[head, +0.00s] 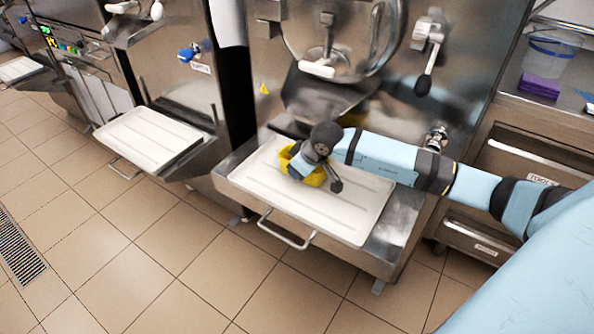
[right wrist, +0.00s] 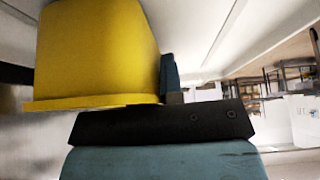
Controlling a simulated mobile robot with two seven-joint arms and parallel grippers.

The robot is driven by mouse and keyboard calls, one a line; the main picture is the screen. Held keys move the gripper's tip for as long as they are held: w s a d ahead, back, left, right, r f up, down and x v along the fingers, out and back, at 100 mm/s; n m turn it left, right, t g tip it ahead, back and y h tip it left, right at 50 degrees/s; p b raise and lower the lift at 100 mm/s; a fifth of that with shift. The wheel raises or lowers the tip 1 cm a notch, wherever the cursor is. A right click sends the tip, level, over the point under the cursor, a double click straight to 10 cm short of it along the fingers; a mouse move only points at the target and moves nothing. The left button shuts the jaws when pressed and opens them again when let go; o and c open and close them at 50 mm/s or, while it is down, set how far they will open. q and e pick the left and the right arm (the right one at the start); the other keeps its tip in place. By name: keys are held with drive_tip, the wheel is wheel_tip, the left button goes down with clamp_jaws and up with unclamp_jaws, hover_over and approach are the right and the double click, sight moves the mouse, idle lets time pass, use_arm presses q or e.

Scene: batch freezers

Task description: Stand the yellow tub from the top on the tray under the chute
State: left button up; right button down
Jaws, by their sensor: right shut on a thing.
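The yellow tub (head: 284,161) is at the left half of the white tray (head: 350,213), below the steel chute (head: 318,98) of the nearest machine. My right gripper (head: 306,168) is shut on it from above and hides much of it in the head view. In the right wrist view the tub (right wrist: 98,50) fills the upper left, its rim at the lower side of the picture, with a gripper finger (right wrist: 172,77) against its side. I cannot tell whether its base touches the tray. My left gripper is not in view.
A second machine at the left has its own empty white tray (head: 150,137). A steel counter at the right holds a clear bucket (head: 550,52) and a purple sponge (head: 540,87). The tray's right half is clear. A wire handle (head: 288,238) sticks out at its front.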

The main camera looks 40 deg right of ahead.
drive_tip(key=c, duration=1.3)
unclamp_jaws()
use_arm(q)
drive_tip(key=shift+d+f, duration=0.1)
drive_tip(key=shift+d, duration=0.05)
